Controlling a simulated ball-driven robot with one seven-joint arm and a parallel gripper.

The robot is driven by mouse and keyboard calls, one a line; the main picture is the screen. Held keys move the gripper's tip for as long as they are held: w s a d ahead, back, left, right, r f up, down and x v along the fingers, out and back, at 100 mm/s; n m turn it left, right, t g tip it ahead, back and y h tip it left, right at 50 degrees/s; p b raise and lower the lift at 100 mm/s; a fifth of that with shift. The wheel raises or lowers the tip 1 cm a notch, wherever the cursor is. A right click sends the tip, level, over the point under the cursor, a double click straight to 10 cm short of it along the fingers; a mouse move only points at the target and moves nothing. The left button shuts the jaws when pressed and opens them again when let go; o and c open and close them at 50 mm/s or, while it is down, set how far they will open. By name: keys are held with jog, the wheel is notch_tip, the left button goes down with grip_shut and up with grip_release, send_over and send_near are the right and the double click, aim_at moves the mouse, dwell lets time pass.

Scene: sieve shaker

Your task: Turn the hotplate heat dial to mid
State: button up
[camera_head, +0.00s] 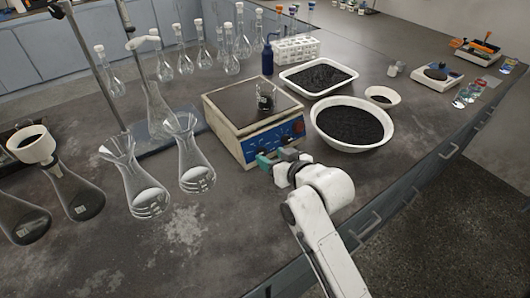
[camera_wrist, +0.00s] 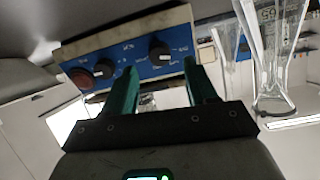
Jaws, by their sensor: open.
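The hotplate (camera_head: 226,104) stands on the bench with a blue control panel (camera_head: 265,144) on its front side. In the wrist view the panel (camera_wrist: 127,60) looks upside down. It carries a red knob (camera_wrist: 82,77) and two black dials, one in the middle (camera_wrist: 104,68) and one farther right (camera_wrist: 159,52). The panel lettering is too small to read, so I cannot tell which dial sets heat. My gripper (camera_head: 270,158) is open at the panel's front. In the wrist view its green fingers (camera_wrist: 160,75) lie either side of the right-hand dial, with a gap to each.
A small glass beaker (camera_head: 266,98) stands on the hotplate. Glass flasks (camera_head: 195,160) stand close at its left. A white bowl of black grains (camera_head: 352,124) and a similar tray (camera_head: 318,77) are at its right. Bare bench lies in front.

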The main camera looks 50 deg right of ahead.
aim_at(263, 152)
jog(key=shift+x, duration=2.1)
jog(key=c, duration=1.1)
